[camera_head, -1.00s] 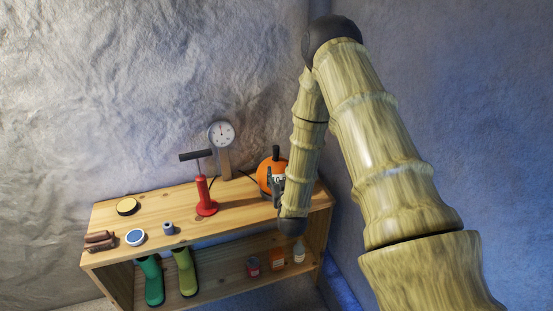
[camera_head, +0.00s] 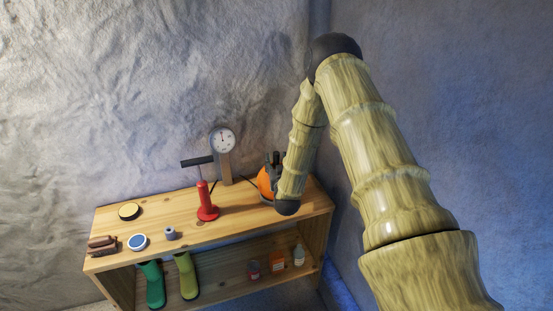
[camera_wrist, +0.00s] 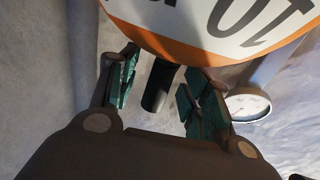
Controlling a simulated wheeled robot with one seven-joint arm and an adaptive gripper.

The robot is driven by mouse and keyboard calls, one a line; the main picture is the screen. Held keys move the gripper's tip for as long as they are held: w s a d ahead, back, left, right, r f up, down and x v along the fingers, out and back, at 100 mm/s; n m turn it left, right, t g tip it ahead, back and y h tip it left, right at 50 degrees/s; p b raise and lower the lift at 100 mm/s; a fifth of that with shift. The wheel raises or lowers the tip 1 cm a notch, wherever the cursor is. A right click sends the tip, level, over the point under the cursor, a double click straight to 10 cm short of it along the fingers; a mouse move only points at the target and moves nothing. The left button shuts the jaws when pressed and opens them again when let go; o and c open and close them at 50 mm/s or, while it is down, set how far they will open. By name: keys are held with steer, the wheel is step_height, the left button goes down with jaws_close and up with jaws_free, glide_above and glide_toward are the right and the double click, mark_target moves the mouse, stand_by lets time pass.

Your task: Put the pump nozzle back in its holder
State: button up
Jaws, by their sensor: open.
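An orange ball (camera_head: 265,181) sits at the right end of the wooden shelf top, partly hidden by my arm. In the wrist view its white label with dark lettering (camera_wrist: 215,15) fills the top. A short dark cylinder (camera_wrist: 157,90) sticks out from the ball, and it looks like the pump nozzle. My gripper (camera_wrist: 160,76) is open, with one finger on each side of the cylinder and gaps visible. In the head view my gripper (camera_head: 272,159) is at the ball's top. A red hand pump (camera_head: 207,203) with a black T-handle stands left of the ball. I cannot make out the holder.
A round gauge (camera_head: 223,140) on a wooden stand is behind the pump; it also shows in the wrist view (camera_wrist: 250,104). A yellow-topped tin (camera_head: 129,211), blue-topped tin (camera_head: 137,242), grey cylinder (camera_head: 170,233) and brown objects (camera_head: 102,245) are at left. Boots and bottles stand below.

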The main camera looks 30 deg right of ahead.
mark_target(277, 155)
steer(key=shift+w+d, duration=0.2)
steer(key=shift+w, duration=0.2)
jaws_close()
steer(key=shift+r, duration=0.15)
steer(key=shift+r+b, duration=0.45)
steer(key=shift+r, duration=0.5)
steer(key=shift+s+a+r+b, duration=0.25)
steer(key=shift+s+r+b, duration=0.15)
steer(key=shift+r, duration=0.2)
steer(key=r+b+v, duration=0.1)
steer(key=b+v, duration=0.2)
steer(key=v, duration=1.2)
steer(key=shift+a+r, duration=0.25)
steer(key=shift+r, duration=0.15)
steer(key=shift+w+a, duration=0.1)
steer(key=shift+a, duration=0.05)
